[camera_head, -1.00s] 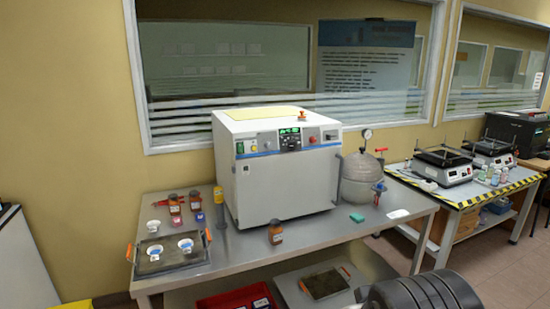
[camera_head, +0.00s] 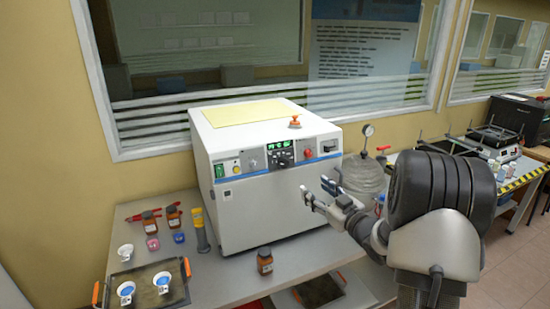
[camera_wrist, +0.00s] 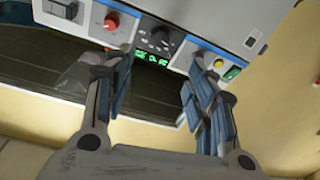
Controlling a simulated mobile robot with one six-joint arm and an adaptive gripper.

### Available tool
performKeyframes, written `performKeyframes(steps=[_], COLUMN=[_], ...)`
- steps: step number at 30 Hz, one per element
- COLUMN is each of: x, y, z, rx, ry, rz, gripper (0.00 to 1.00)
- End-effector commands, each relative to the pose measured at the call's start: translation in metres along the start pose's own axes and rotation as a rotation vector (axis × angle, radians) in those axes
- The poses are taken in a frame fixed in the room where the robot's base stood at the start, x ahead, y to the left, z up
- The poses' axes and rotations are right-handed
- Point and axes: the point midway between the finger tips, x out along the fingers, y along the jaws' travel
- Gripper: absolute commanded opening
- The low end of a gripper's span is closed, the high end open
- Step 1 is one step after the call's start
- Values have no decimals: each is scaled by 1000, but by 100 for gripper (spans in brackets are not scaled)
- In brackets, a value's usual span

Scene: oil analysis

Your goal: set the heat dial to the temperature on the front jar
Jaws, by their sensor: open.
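The heat dial (camera_head: 281,159) is a dark knob on a black panel on the front of a white oven-like box (camera_head: 265,212). A green-lit display (camera_head: 279,145) sits just above it; its digits are too small to read. The front jar (camera_head: 264,261) is brown with a dark lid and pale label, upright on the table before the box; its writing cannot be read. My gripper (camera_head: 316,189) is open and empty, in front of the box, right of and below the dial. In the wrist view the dial (camera_wrist: 160,38) shows upside down beyond the spread fingers (camera_wrist: 158,72), apart from them.
A yellow-capped cylinder (camera_head: 200,229) stands left of the box. A tray with cups (camera_head: 143,281) is at front left. A grey pressure vessel (camera_head: 363,176) stands at right.

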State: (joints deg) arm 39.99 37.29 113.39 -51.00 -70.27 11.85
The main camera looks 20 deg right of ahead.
Motion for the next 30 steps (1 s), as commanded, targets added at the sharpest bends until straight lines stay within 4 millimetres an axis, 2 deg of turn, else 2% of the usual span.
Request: performKeyframes(steps=[5,24,30], x=[17,149,168], y=[-2,-2,-1], z=[1,0,0], rx=[1,1,2], ry=[7,6,5], rz=[-7,-4,-3], gripper=[51,51,51])
